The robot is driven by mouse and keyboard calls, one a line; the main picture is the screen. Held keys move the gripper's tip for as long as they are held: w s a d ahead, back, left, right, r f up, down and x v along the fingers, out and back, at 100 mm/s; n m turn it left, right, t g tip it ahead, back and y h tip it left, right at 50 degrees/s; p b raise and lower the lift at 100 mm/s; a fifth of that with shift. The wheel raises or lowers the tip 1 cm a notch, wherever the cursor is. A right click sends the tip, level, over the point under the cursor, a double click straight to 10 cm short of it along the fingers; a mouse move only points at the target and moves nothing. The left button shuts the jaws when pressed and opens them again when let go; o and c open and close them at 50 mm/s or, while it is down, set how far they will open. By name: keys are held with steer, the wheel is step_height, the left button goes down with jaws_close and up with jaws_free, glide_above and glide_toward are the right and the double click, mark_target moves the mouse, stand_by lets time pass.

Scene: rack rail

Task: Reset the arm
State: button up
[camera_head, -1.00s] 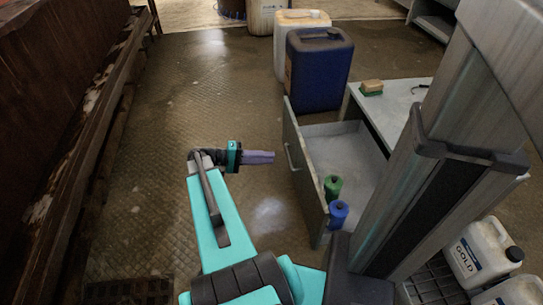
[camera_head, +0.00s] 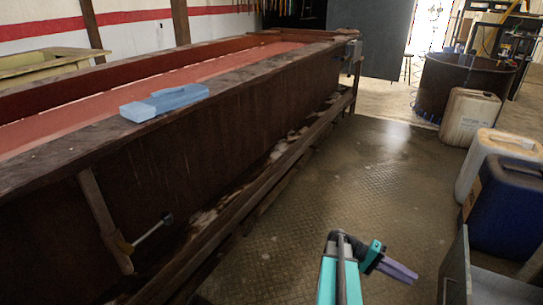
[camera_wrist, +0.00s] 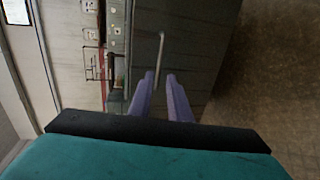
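My gripper (camera_head: 412,276) shows at the lower right of the head view, held out over the floor with its purple fingers pointing right. In the wrist view, my gripper (camera_wrist: 160,76) has its two purple fingers apart with a narrow gap, and nothing is between them. A dark grey drawer front (camera_wrist: 195,50) with a vertical bar handle (camera_wrist: 161,55) lies beyond the fingertips. I cannot tell its exact distance, but no contact shows. The same drawer (camera_head: 457,272) is partly visible at the lower right of the head view.
A long wooden trough (camera_head: 230,115) fills the left, with a light blue block (camera_head: 165,102) on its rim. A blue canister (camera_head: 506,208), a white canister (camera_head: 497,158) and a beige canister (camera_head: 468,118) stand at the right. The patterned floor (camera_head: 350,180) between is clear.

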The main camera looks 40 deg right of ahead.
steer(key=w+a+r+n+t+h+p, duration=0.2)
steer(key=w+a+r+n+p, duration=0.1)
steer(key=w+a+p, duration=0.45)
steer(key=w+a+r+n+t+h+p, duration=0.1)
steer(key=w+a+r+n+t+p, duration=0.15)
steer(key=w+a+p, duration=0.55)
steer(key=s+a+f+n+t+y+p, duration=0.1)
steer(key=a+f+n+y+p, duration=0.1)
steer(key=a, duration=1)
steer(key=s+a+f+n+t+y+p, duration=0.1)
steer(key=s+a+f+n+y+p, duration=0.1)
steer(key=a+p, duration=0.5)
steer(key=s+a+f+n+t+y+p, duration=0.2)
steer(key=a+n+y+p, duration=0.1)
steer(key=a, duration=1.5)
steer(key=y+p, duration=0.1)
steer(key=y, duration=0.1)
steer(key=shift+a+f+y+p, duration=0.2)
steer(key=shift+f+y+p, duration=0.05)
steer(key=shift+y+p, duration=0.15)
steer(key=shift+d, duration=0.1)
